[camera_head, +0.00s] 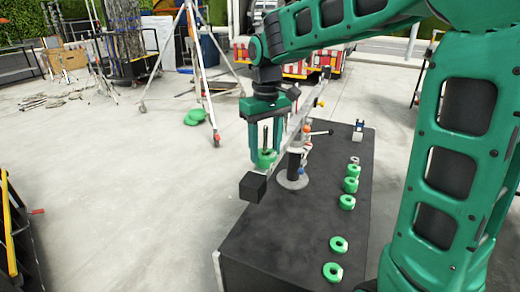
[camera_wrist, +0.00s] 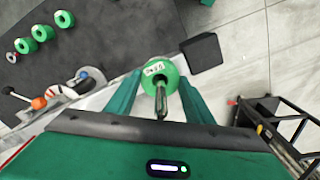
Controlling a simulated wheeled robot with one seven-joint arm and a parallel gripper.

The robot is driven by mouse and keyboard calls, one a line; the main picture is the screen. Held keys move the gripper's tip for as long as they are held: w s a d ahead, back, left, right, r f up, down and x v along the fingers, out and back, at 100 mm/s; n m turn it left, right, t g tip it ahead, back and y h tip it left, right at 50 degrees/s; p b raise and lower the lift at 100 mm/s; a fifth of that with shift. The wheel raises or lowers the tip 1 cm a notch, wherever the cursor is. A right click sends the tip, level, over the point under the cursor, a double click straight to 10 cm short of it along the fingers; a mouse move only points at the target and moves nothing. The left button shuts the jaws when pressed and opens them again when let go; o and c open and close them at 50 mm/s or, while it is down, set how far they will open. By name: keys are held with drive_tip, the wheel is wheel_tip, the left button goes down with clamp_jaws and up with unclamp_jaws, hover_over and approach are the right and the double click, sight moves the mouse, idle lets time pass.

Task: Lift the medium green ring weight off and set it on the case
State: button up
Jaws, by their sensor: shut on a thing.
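A green ring weight (camera_head: 266,159) sits around an upright dark rod near the left end of the metal beam (camera_head: 290,128). My gripper (camera_head: 265,153) points down, its two fingers shut on this ring from either side. In the wrist view the ring (camera_wrist: 160,72) shows a pale label, too small to read, and the rod passes through its hole. I cannot tell whether the ring still touches the beam. The black case (camera_head: 265,236) lies below, with several other green rings (camera_head: 347,202) along its right side.
A black block (camera_head: 253,187) hangs at the beam's near end, close to my gripper. A round-based stand (camera_head: 293,180) carries the beam. The case top is bare at front left. A white tripod (camera_head: 203,85) stands behind on the floor.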

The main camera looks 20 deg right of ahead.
drive_tip(key=shift+r, duration=1.35)
idle(0.5)
drive_tip(key=shift+r, duration=2.45)
drive_tip(key=shift+r, duration=0.15)
drive_tip(key=shift+w+r, duration=0.1)
drive_tip(key=shift+r, duration=6.5)
